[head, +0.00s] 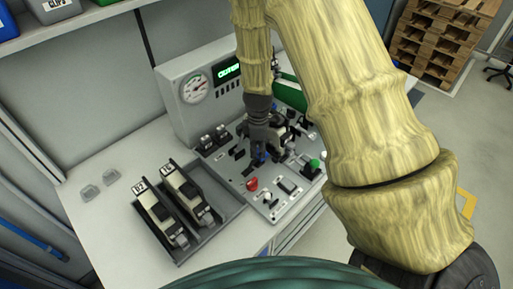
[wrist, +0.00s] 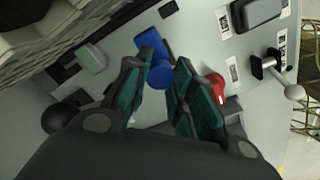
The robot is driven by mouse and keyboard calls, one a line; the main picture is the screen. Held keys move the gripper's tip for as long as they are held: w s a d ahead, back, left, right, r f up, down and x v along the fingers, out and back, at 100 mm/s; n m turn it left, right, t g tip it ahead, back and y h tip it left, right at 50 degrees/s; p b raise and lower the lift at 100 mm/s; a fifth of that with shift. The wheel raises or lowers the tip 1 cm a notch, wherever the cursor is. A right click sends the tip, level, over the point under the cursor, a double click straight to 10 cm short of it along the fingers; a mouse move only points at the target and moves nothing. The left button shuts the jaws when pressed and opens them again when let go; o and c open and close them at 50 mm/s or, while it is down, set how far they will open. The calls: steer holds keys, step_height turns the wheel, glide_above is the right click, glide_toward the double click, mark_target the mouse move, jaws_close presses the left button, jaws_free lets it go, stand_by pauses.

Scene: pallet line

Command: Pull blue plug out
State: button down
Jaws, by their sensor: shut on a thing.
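The blue plug (wrist: 160,75) shows in the wrist view between the two green-padded fingers of my gripper (wrist: 164,64). Its blue upper part (wrist: 151,42) reaches past the fingertips toward the grey panel. My gripper is shut on it. In the head view my gripper (head: 262,146) points down over the control panel (head: 232,172), and a small bit of the blue plug (head: 259,158) shows at the fingertips. The fingers hide most of it there. I cannot tell how deep the plug sits in its socket.
A red button (head: 251,184) and a green knob (head: 314,163) stand close by on the panel. The wrist view shows a lever with a pale ball (wrist: 291,91). A gauge (head: 194,88) is behind. A dark tray (head: 222,208) holds two devices at left.

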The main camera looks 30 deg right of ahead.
steer(key=c, duration=1.2)
jaws_free()
steer(key=shift+a, duration=0.2)
steer(key=shift+d, duration=0.1)
steer(key=shift+r, duration=0.55)
step_height(320, 180, up, 11)
steer(key=shift+f, duration=0.1)
